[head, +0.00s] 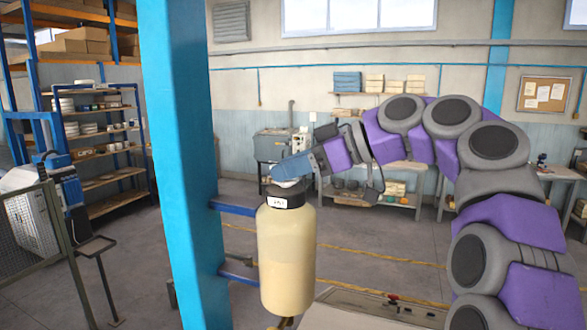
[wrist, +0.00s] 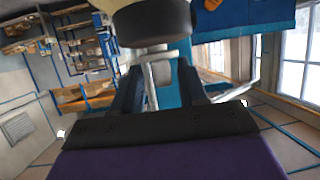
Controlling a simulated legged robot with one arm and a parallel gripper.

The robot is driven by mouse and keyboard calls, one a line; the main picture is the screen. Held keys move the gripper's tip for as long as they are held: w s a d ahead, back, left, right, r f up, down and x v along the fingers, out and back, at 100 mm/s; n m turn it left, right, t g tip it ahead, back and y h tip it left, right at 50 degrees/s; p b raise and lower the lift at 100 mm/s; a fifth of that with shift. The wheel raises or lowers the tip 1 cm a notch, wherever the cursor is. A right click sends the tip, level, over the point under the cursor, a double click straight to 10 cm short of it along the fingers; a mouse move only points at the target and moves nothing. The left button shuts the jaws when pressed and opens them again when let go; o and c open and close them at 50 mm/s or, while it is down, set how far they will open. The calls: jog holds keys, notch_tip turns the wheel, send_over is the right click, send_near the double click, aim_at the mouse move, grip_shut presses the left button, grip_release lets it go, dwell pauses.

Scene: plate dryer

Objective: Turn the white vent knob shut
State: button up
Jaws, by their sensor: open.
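A cream, cylindrical canister (head: 286,255) stands upright beside the blue post, with a black collar (head: 285,201) bearing a white label on top. The white vent knob (head: 288,183) sits on the collar and is partly covered by my gripper (head: 293,168), which comes in from the right, above it. In the wrist view the dark collar (wrist: 152,22) shows at the top, with a pale knob part (wrist: 150,54) below it. The two fingers of my gripper (wrist: 158,72) are apart, on either side of a pale stem. I cannot tell whether they touch it.
A blue post (head: 180,160) rises close to the canister's left, with blue brackets (head: 236,206) reaching toward it. A mesh fence (head: 35,240) stands at the left. Shelving (head: 105,140) and workbenches (head: 375,197) are far behind. The floor between is mostly clear.

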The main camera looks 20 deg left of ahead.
jog(key=shift+r+x, duration=0.2)
jog(key=shift+x, duration=0.75)
jog(key=shift+a, duration=0.35)
jog(key=shift+c, duration=1.1)
jog(key=shift+d+r, duration=0.1)
jog(key=shift+d, duration=0.65)
jog(key=c, duration=0.4)
grip_shut()
